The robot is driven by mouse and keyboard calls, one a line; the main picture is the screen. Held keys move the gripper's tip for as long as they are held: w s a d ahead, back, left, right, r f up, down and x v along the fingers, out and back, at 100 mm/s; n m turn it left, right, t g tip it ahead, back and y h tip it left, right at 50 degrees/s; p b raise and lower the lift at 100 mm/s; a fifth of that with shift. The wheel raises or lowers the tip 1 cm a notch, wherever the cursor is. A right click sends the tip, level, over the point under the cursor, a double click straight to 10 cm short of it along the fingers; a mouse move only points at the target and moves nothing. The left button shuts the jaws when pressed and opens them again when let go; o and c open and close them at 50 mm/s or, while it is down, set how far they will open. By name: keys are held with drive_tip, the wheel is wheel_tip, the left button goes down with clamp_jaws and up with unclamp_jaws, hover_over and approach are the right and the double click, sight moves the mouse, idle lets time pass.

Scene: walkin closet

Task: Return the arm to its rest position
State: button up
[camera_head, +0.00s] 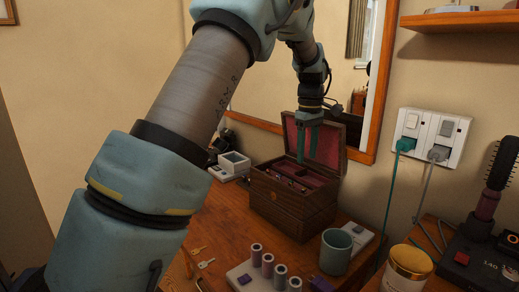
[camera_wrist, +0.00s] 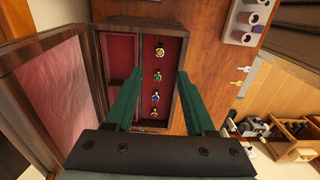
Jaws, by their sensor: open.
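My gripper (camera_head: 308,142) points down at the open wooden jewelry box (camera_head: 270,204), in front of its raised lid (camera_head: 328,140). The lid has a red lining. In the wrist view my gripper (camera_wrist: 156,100) is open, with its two green fingers apart and nothing between them but the view of the box below. Several rings (camera_wrist: 157,76) stand in a row in the red-lined tray between the fingertips. Whether the fingertips touch the box cannot be told. My arm reaches across the left and top of the head view.
A teal cup (camera_head: 336,252) stands right of the box, and a holder with several cylinders (camera_head: 267,266) is in front. Keys (camera_head: 206,263) lie on the table. A framed mirror (camera_head: 375,90) is behind. Plugged cords (camera_head: 392,190) hang at right, below a wooden shelf (camera_head: 465,22).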

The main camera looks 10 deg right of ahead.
drive_tip(key=s+a+f+m, duration=0.1)
drive_tip(key=a, duration=0.9)
drive_tip(key=s+a+f+m, duration=0.1)
drive_tip(key=a+f+m, duration=0.1)
drive_tip(key=a, duration=0.9)
drive_tip(key=s+a+f+m+t, duration=0.1)
drive_tip(key=s+a+f+m, duration=0.2)
drive_tip(key=s+a, duration=1)
drive_tip(key=shift+a+f+m+t, duration=0.3)
drive_tip(key=shift+a+f, duration=0.15)
drive_tip(key=shift+a, duration=0.2)
